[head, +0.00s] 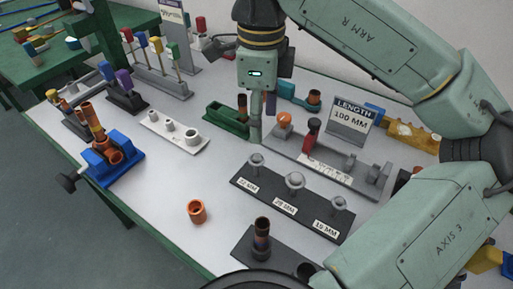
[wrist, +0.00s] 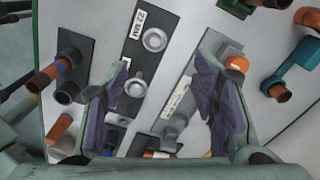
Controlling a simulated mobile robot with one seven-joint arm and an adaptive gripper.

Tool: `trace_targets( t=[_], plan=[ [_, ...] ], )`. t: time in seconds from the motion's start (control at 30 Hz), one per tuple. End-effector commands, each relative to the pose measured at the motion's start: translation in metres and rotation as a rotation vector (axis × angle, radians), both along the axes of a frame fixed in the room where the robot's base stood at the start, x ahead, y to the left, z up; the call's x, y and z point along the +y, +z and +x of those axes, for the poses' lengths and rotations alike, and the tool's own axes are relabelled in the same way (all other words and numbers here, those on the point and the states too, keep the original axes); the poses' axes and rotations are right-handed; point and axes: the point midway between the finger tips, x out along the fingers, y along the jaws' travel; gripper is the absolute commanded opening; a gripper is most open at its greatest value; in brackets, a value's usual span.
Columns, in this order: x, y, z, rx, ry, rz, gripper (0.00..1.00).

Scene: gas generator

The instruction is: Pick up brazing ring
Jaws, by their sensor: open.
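I cannot tell for sure which piece is the brazing ring. A small round orange piece (head: 284,119) sits at the far left end of the long grey fixture. In the wrist view, an orange piece (wrist: 238,63) shows just beside the right finger. A short hollow copper piece (head: 197,211) stands alone on the white tabletop, well in front of my gripper. My gripper (head: 256,130) points down near the green block, left of the orange piece. In the wrist view its purple-padded fingers (wrist: 162,85) are spread apart, with nothing held between them.
The LENGTH 100 MM sign (head: 350,116) stands behind the grey fixture. A black plate with several grey pegs (head: 294,183) lies in front. A white block (head: 174,133), a green block (head: 224,119) and a blue clamp (head: 112,164) stand left. The front-left tabletop is fairly clear.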

Motion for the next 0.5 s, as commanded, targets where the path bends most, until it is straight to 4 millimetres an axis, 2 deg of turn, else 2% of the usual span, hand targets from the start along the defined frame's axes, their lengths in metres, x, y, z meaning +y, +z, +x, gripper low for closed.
trace_targets(
  t=[0.1,0.37,0.5],
  plan=[
    [0.001,-0.019,0.0,0.003,0.001,0.003,0.53],
    [0.003,-0.039,-0.002,0.001,0.003,0.004,0.53],
    [0.007,-0.059,-0.006,0.003,0.004,0.005,0.53]
  ],
)
